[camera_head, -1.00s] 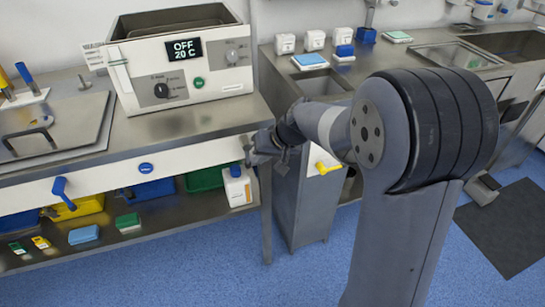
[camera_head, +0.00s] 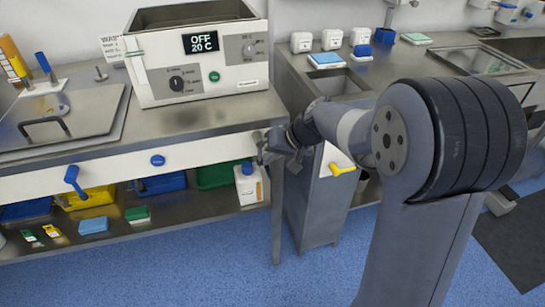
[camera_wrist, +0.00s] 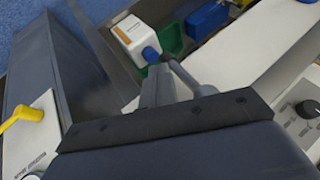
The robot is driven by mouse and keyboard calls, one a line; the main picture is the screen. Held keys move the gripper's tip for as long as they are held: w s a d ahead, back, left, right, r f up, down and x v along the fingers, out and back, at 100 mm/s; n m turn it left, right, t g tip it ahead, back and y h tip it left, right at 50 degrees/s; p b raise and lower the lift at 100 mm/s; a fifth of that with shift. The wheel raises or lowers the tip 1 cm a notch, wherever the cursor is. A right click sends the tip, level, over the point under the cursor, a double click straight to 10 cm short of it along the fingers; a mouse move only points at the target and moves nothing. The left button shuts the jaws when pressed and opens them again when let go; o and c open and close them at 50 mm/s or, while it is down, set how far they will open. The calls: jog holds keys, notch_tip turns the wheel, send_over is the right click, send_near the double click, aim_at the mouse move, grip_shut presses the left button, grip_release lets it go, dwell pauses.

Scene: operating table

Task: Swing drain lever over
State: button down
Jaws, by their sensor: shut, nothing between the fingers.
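A blue lever (camera_head: 75,178) hangs down from the white front panel of the left bench. A yellow lever (camera_head: 341,169) sticks out from a white panel on the grey cabinet; it also shows in the wrist view (camera_wrist: 22,118). The frames do not label either as the drain lever. My gripper (camera_head: 270,150) is at the right end of the bench's front panel, between the two levers. In the wrist view my gripper (camera_wrist: 158,82) looks shut and empty. A dark grey rod (camera_wrist: 190,77) lies right beside its fingers; I cannot tell whether they touch.
A bath unit (camera_head: 197,62) reading OFF, 20 C stands on the left bench. A white bottle with a blue cap (camera_head: 249,184) and several bins sit on the lower shelf. The grey cabinet (camera_head: 316,205) is close right of my gripper. The blue floor in front is clear.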

aim_at(259, 162)
jog(key=shift+f, duration=0.15)
jog(key=a+m+y+b, duration=0.1)
jog(key=y+b, duration=0.2)
jog(key=b, duration=0.1)
jog(key=a+y+b, duration=0.1)
jog(key=y+b, duration=0.1)
jog(key=b, duration=0.3)
jog(key=s+a+f+m+g+y+b, duration=0.1)
jog(key=y+b, duration=0.2)
jog(key=b, duration=0.2)
jog(key=shift+a+f+m+y, duration=0.1)
jog(key=shift+a+m+y, duration=0.1)
jog(key=shift+m+y, duration=0.1)
jog(key=y+b, duration=0.1)
jog(key=a+r+m+y+b, duration=0.1)
jog(key=a+y+b, duration=0.1)
jog(key=y+b, duration=0.1)
jog(key=shift+s+r+m+t, duration=0.3)
jog(key=shift+r+m+t, duration=0.05)
jog(key=shift+m+t, duration=0.05)
jog(key=shift+a, duration=0.15)
